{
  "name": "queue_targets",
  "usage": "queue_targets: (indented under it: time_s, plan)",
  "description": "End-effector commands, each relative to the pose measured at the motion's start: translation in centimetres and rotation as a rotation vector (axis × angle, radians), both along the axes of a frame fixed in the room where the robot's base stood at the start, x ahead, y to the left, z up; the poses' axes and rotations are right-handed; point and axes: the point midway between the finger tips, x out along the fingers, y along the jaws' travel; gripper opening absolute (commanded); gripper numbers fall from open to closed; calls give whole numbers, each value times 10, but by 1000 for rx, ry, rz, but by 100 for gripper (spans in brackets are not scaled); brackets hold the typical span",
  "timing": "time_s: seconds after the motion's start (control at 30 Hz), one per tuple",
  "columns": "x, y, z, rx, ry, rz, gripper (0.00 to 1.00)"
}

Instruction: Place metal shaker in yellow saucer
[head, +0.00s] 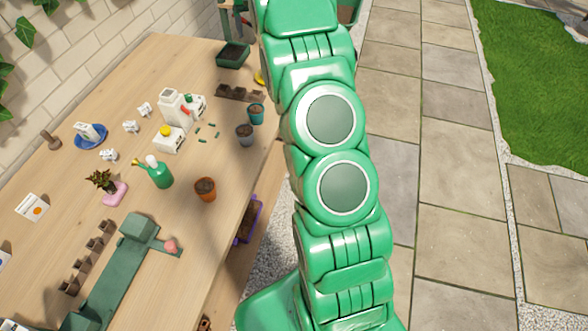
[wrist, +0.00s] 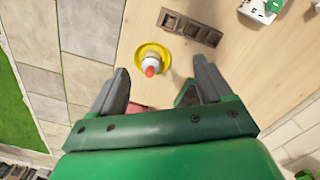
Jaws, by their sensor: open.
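In the wrist view the yellow saucer (wrist: 138,52) lies on the wooden table. A grey-white rounded thing with a red tip (wrist: 153,62), which looks like the metal shaker, appears within the saucer's rim. It seems upright, seen from above. My gripper (wrist: 160,82) is open, with its fingers on either side below the saucer in the picture and nothing between them. The red tip is just past the fingertips; no contact shows. In the head view only a sliver of the yellow saucer (head: 259,78) shows beside my arm, and my gripper is hidden.
A brown seed tray (wrist: 190,27) lies close to the saucer. A green tray (head: 233,54) stands at the table's far end. Small pots (head: 256,113), an orange pot (head: 205,189) and a green watering can (head: 158,173) stand nearer. The table edge and paving lie beside the saucer.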

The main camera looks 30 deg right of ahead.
Motion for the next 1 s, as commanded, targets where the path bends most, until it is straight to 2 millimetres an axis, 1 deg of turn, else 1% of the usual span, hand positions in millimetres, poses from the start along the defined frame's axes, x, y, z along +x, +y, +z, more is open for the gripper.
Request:
queue_targets:
  time_s: [0.03,0.1,0.17,0.43,0.77,0.97,1.0]
  plan:
    - [-9,7,8,1,2,6,79]
    - [-22,15,16,1,7,13,79]
    - [-32,21,23,2,11,20,79]
    - [-85,50,49,5,24,48,79]
    - [-158,83,72,10,43,84,79]
    - [-206,102,79,12,54,106,79]
    - [-216,105,80,12,57,110,79]
